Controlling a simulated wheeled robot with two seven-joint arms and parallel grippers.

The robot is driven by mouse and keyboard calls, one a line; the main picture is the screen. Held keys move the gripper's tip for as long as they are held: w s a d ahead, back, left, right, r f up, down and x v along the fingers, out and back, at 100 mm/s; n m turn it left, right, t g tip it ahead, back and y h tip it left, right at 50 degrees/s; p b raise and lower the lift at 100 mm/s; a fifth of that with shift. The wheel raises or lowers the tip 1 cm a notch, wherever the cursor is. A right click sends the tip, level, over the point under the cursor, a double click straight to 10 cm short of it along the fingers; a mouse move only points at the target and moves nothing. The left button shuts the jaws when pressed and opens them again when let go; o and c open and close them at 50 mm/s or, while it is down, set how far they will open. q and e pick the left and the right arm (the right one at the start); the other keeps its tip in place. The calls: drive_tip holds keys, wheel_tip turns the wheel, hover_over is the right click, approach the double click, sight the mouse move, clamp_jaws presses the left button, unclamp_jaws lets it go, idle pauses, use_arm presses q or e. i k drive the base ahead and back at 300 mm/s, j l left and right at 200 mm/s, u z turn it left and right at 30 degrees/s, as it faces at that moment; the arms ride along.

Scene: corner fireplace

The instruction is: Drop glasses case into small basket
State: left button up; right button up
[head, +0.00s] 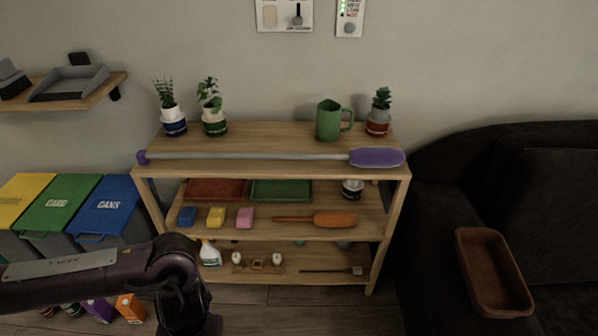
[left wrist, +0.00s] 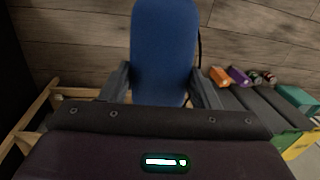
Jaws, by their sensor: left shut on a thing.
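A blue rounded glasses case (left wrist: 165,45) is held between the two fingers of my left gripper (left wrist: 161,84) in the left wrist view. The gripper is shut on it, and the case points away from the palm above the wooden floor. The head view shows my left arm at the lower left, bent downward; the case cannot be made out there. A brown open basket (head: 470,262), seemingly empty, sits on the dark sofa at the right of the head view, well apart from my left arm. My right gripper is in neither view.
A wooden shelf (head: 270,174) stands in the middle, with plants, a green mug (head: 329,120) and a purple duster (head: 377,157) on top. Recycling bins (head: 66,196) are at the left. The dark sofa (head: 425,180) fills the right. Small boxes (left wrist: 220,76) lie on the floor.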

sight(481, 284)
drive_tip(key=i+z, duration=0.15)
drive_tip(key=z, duration=0.3)
drive_tip(key=i+z, duration=0.2)
drive_tip(key=z, duration=0.25)
drive_tip(key=i+z, duration=0.15)
drive_tip(key=z, duration=0.3)
drive_tip(key=i+j+z, duration=0.15)
drive_tip(key=z, duration=0.3)
drive_tip(key=i+j+z, duration=0.1)
drive_tip(key=j+z, duration=0.15)
drive_tip(key=z, duration=0.2)
drive_tip(key=i+j+z, duration=0.25)
drive_tip(key=z, duration=0.15)
drive_tip(key=i+j+z, duration=0.2)
drive_tip(key=j+z, duration=0.2)
